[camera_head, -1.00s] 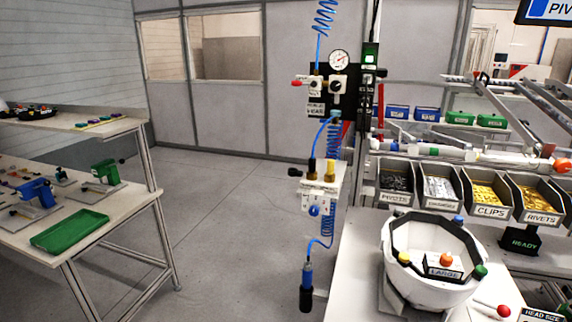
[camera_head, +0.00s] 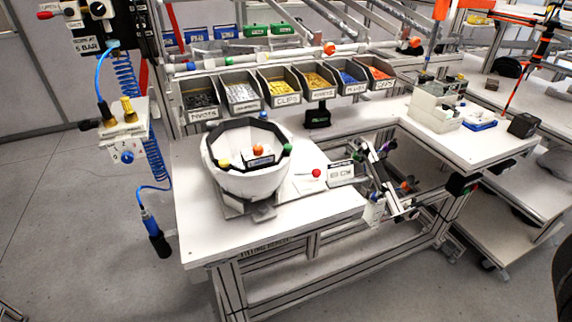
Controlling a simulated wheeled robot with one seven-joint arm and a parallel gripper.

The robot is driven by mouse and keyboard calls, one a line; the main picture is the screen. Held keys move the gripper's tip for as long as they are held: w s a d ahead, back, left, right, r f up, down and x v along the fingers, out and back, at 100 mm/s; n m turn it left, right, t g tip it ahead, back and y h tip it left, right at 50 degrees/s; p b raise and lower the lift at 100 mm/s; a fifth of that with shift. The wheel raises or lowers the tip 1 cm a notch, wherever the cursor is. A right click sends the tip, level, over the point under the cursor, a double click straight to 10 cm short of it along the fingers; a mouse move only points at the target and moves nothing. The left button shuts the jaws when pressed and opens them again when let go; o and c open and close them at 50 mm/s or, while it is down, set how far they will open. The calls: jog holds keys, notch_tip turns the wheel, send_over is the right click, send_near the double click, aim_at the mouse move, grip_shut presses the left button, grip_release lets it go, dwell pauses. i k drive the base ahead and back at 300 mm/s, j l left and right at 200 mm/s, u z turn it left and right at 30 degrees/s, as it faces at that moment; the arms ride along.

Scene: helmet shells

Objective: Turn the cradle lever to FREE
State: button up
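A white helmet shell (camera_head: 222,153) sits open side up in a grey cradle (camera_head: 232,208) on the white bench. Several coloured knobs sit around its dark inner band, and a small block with an orange knob is inside it. A lever with a red ball knob (camera_head: 316,173) stands on a pale plate to the right of the shell. I cannot read a FREE mark or tell the lever's setting at this size. My gripper is not in view.
Labelled parts bins (camera_head: 242,95) line the back of the bench (camera_head: 300,208). A head-size sign (camera_head: 341,172) stands right of the red knob. A blue-hosed air tool (camera_head: 153,233) hangs at the left. A dark jointed fixture (camera_head: 385,178) fills the gap toward the right bench.

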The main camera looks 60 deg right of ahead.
aim_at(316, 173)
jog(key=k+l, duration=0.1)
jog(key=l, duration=0.35)
jog(key=k+l, duration=0.1)
jog(key=l, duration=0.4)
jog(key=k+l, duration=0.15)
jog(key=l, duration=0.3)
jog(key=k+l, duration=0.1)
jog(key=l, duration=0.35)
jog(key=k+l, duration=0.1)
jog(key=l, duration=0.4)
jog(key=u, duration=0.05)
